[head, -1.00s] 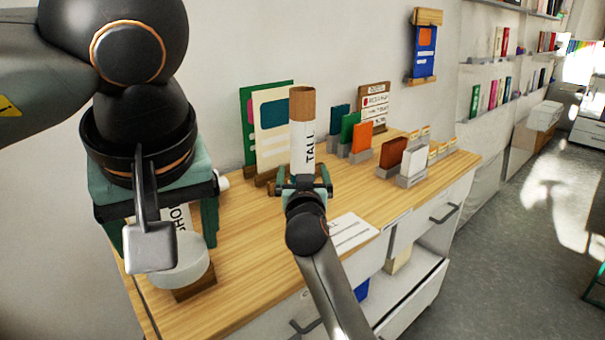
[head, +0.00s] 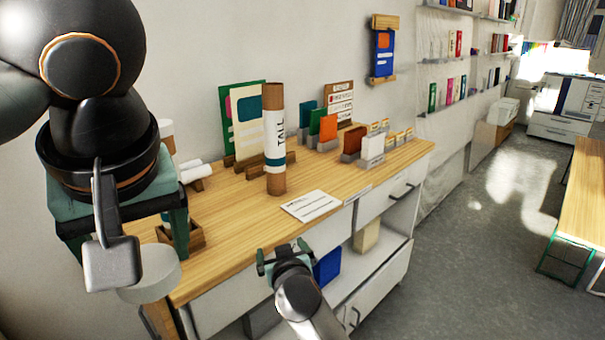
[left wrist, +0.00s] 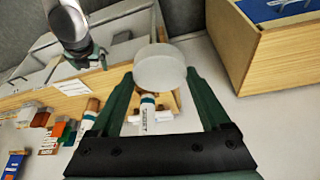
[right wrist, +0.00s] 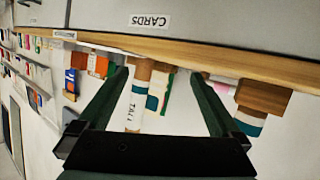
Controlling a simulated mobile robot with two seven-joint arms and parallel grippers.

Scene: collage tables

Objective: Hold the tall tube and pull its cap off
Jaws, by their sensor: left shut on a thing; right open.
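The tall tube (head: 274,140), white with brown ends, a teal band and the word TALL, stands upright on the wooden table. Its brown top end shows no cap. It also shows in the left wrist view (left wrist: 88,112) and, beyond the open fingers, in the right wrist view (right wrist: 135,98). My left gripper (head: 146,258) is shut on a round white cap (head: 152,279), held at the table's left front; the cap sits between the fingers in the left wrist view (left wrist: 160,67). My right gripper (head: 283,258) is open and empty, in front of the table and apart from the tube.
A shorter banded tube (right wrist: 248,118) shows at the right wrist view's right. A white card (head: 311,206) lies right of the tall tube. Upright boards (head: 240,115) and small coloured books (head: 328,128) stand behind. A wooden holder (head: 196,236) is by my left gripper.

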